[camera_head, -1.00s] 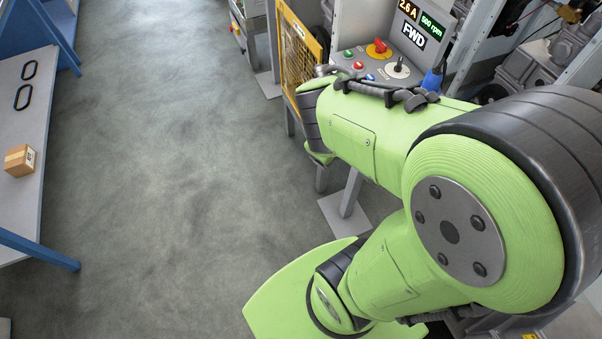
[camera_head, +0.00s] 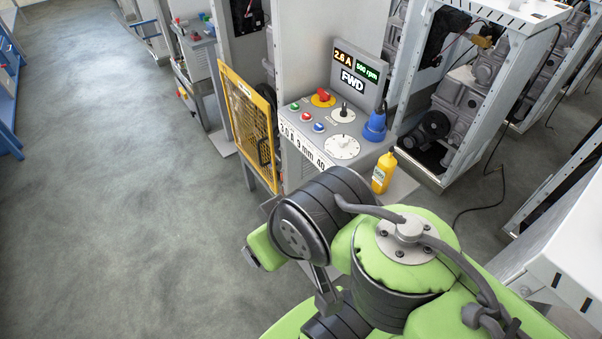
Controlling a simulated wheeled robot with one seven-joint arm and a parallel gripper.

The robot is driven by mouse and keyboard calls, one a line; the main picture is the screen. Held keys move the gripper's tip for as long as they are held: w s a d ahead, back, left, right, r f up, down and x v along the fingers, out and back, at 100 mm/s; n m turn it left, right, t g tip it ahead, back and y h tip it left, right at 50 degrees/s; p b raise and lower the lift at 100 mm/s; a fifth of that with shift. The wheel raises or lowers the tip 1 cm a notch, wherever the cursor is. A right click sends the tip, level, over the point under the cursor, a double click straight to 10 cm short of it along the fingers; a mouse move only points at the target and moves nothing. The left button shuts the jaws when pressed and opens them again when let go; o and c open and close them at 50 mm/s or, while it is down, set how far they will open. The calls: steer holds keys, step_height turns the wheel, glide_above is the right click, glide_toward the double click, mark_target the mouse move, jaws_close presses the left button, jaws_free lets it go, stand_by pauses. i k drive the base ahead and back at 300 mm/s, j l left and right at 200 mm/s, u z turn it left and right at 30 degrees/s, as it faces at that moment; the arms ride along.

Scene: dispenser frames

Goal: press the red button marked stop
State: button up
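The control panel (camera_head: 300,141) stands right of the yellow mesh guard, with a sloped top. A small red button (camera_head: 306,117) sits on it between a green button (camera_head: 294,106) and a blue button (camera_head: 318,127). A larger red mushroom knob (camera_head: 323,94) on a yellow disc is behind them. The labels by these controls are too small to read, so I cannot tell which red control is marked stop. My arm is in front of the panel, below it in the picture. I cannot make out my gripper's fingers.
A screen (camera_head: 355,73) reads 2.6 A, 500 rpm and FWD. A selector knob (camera_head: 343,113), a white dial (camera_head: 342,147), a blue connector (camera_head: 375,126) and a yellow bottle (camera_head: 383,172) are on or near the panel. The yellow guard (camera_head: 247,130) flanks its left. Open floor lies left.

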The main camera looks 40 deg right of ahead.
mark_target(306, 115)
steer(key=z, duration=1.5)
